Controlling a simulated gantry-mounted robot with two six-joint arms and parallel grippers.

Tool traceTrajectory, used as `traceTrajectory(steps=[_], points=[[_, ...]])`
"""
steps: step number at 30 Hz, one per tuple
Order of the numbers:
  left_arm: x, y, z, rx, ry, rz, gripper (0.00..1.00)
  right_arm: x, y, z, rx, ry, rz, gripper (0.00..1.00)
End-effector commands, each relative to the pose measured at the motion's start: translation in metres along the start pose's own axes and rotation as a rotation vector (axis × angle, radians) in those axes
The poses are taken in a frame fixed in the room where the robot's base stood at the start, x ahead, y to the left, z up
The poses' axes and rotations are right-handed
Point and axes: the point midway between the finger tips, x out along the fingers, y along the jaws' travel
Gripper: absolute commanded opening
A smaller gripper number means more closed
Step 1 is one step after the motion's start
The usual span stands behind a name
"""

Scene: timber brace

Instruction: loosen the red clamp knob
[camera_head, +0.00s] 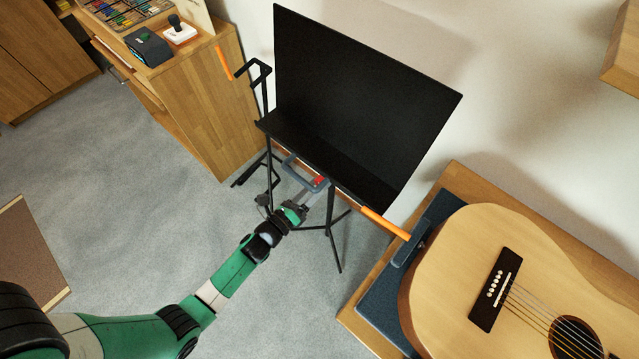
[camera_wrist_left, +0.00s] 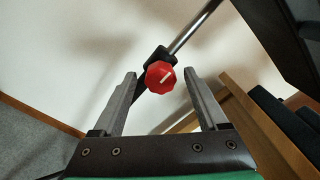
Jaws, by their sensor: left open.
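The red clamp knob (camera_wrist_left: 160,77) has a lobed rim and a pale bar across its face. It sits on a black clamp on a metal tube (camera_wrist_left: 192,30). In the head view the knob (camera_head: 319,181) is small, just under the lower edge of the black music stand (camera_head: 350,105). My left gripper (camera_wrist_left: 160,80) is open, with one finger on each side of the knob in the wrist view. Gaps show between the knob and both fingers; how far ahead the knob lies I cannot tell. In the head view my left gripper (camera_head: 310,196) is close below the knob. My right gripper is not in view.
A guitar (camera_head: 480,260) lies on a wooden bench (camera_head: 465,180) at the right. Orange rods (camera_head: 385,222) stick out beside the stand. A wooden cabinet (camera_head: 205,110) stands at the left. The grey carpet (camera_head: 140,220) is mostly clear.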

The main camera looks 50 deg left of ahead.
Motion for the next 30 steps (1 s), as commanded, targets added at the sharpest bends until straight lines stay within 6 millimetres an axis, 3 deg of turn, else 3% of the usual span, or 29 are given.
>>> traceTrajectory(steps=[4,12,24,30], points=[[0.0131,-0.0003,-0.0004,0.000,0.000,-0.001,0.76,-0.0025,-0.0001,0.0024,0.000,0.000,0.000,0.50],[0.0147,-0.0006,0.0003,0.000,0.000,-0.001,0.74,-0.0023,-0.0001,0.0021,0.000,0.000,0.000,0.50],[0.0143,-0.0005,0.0002,0.000,0.000,-0.001,0.02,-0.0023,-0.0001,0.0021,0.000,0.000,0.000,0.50],[0.0143,-0.0005,0.0002,-0.004,0.000,-0.001,0.00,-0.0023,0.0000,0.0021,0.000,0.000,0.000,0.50]])
